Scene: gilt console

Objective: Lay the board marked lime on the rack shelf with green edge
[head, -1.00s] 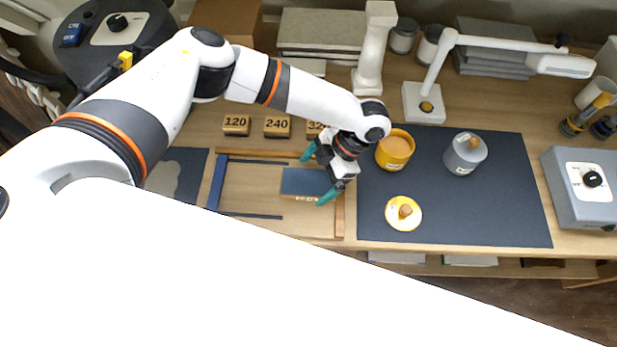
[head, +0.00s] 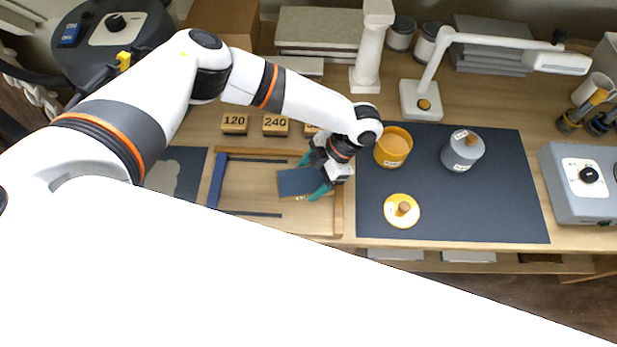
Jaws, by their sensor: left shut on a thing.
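My left gripper (head: 315,174), with teal fingers, is shut on a dark blue flat block or board (head: 298,182). It holds it at the block's right end, over the right part of a shallow wooden frame (head: 338,215). Small pale marks show at the block's front edge, too small to read. My right gripper is not in view.
Blocks marked 120 (head: 234,123) and 240 (head: 275,124) stand behind the frame. A white column (head: 370,55) and lamp (head: 422,98) stand behind.

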